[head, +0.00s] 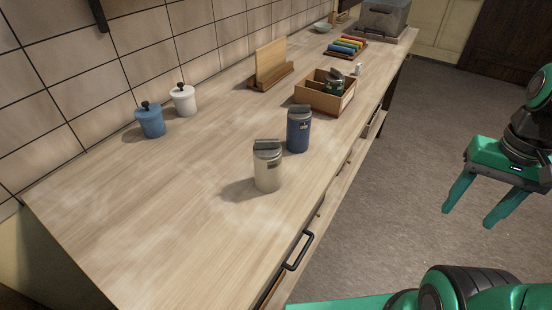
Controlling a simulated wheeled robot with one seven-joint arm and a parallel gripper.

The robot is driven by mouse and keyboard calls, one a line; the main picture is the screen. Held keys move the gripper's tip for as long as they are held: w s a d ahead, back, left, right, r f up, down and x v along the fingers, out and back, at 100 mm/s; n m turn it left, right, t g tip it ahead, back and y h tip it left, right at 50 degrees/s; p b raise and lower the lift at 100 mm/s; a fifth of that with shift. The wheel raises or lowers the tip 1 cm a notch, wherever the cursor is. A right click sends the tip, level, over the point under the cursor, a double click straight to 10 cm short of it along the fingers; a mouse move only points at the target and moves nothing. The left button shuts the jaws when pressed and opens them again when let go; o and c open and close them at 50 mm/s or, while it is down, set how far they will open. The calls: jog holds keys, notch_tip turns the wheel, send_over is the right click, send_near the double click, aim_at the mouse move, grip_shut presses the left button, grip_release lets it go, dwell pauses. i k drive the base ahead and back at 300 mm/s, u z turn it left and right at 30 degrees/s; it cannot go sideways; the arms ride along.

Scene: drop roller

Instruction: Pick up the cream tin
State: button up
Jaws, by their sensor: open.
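The cream tin (267,170) stands upright on the wooden counter, near its front edge. It has a grey lid and a small dark label. A blue tin (298,133) of similar shape stands just behind it to the right, with its lid on. My gripper (470,217) is open and empty, out over the floor at the right, well apart from the cream tin. Its green fingers point down.
A wooden box (318,98) holds a dark green tin (335,84). A blue canister (150,122) and a white canister (184,101) stand by the tiled wall. A black drawer handle (299,252) juts from the counter's front. The counter's near left is clear.

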aim_at(267, 174)
jog(key=z, duration=0.1)
jog(key=k, duration=1)
jog(key=z, duration=0.4)
jog(key=i, duration=0.5)
jog(key=u, duration=0.05)
